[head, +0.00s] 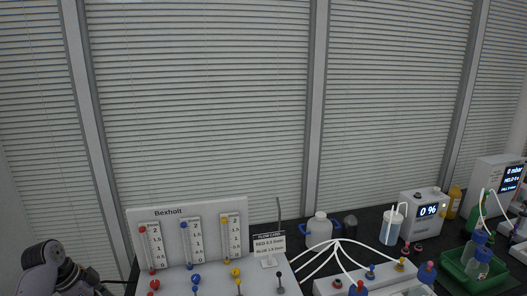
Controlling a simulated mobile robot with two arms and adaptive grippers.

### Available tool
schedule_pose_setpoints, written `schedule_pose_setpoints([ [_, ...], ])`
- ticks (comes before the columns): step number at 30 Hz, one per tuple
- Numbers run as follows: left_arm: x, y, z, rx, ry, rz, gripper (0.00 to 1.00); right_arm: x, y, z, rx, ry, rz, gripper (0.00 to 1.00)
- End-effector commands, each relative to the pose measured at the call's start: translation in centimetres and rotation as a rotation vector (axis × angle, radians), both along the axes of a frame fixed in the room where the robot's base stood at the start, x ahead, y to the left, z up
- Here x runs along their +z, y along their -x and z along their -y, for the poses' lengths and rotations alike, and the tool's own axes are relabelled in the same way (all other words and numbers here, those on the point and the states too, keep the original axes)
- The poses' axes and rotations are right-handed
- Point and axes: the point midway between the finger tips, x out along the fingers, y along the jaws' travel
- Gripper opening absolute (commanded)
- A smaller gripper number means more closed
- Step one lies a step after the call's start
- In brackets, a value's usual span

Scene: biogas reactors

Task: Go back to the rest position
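Part of my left arm shows at the lower left corner as dark grey rounded links, beside the flow meter panel. The fingers of my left gripper do not show. My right arm and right gripper are out of the picture. The white Bexholt panel (180,213) stands upright on the dark bench, with several flow tubes and red, blue and yellow knobs on it. A small flow card (269,243) stands at its right.
A white box reads 0 % (421,218). A green tray (463,272) holds blue-capped bottles. A display unit (497,180) stands far right. White tubes run over the bench to a white block with coloured fittings. Blinded windows (200,100) close the back.

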Motion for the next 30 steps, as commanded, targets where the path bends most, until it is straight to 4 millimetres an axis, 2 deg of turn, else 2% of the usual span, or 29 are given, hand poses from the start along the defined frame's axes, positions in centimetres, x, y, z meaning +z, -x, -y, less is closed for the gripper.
schedule_pose_setpoints([
  [8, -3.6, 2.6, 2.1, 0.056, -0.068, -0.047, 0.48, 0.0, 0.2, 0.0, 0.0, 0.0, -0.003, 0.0],
  [14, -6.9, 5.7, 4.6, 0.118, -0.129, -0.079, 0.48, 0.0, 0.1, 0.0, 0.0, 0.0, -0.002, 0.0],
  [17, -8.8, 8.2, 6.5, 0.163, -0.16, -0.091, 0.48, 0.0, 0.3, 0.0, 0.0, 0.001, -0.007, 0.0],
  [22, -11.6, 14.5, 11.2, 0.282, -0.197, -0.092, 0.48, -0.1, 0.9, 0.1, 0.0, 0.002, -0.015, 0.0],
  [27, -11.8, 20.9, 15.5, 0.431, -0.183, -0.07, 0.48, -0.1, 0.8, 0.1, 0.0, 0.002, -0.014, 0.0],
  [30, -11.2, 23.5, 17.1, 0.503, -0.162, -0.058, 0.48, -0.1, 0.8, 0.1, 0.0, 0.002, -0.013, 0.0],
])
